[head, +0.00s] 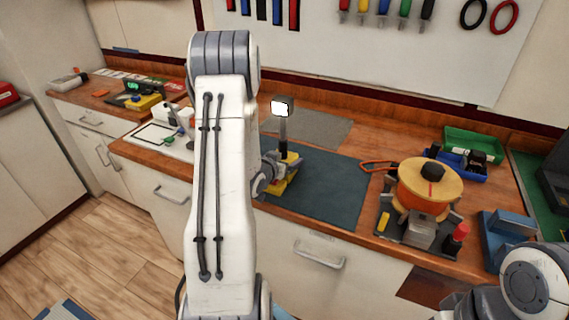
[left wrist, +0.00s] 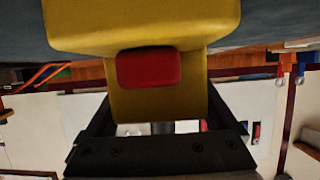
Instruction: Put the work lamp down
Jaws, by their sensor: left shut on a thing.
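The work lamp (head: 283,140) has a yellow base, a dark post and a lit square head. It is upright over the dark blue-grey mat (head: 330,195) on the wooden counter. My left gripper (head: 277,174) is shut on its yellow base, partly hidden behind my own arm. In the left wrist view the yellow lamp base (left wrist: 140,28) with a red button fills the space between the dark fingers. The mat (left wrist: 275,18) lies close against the base there, but I cannot tell whether they touch. My right gripper is out of view.
Right of the mat stand an orange, round-topped device (head: 425,190) on a dark base, an orange carabiner-like loop (head: 378,166), and green (head: 472,143) and blue bins. A white tray (head: 150,135) lies to the left. The mat's front right part is clear.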

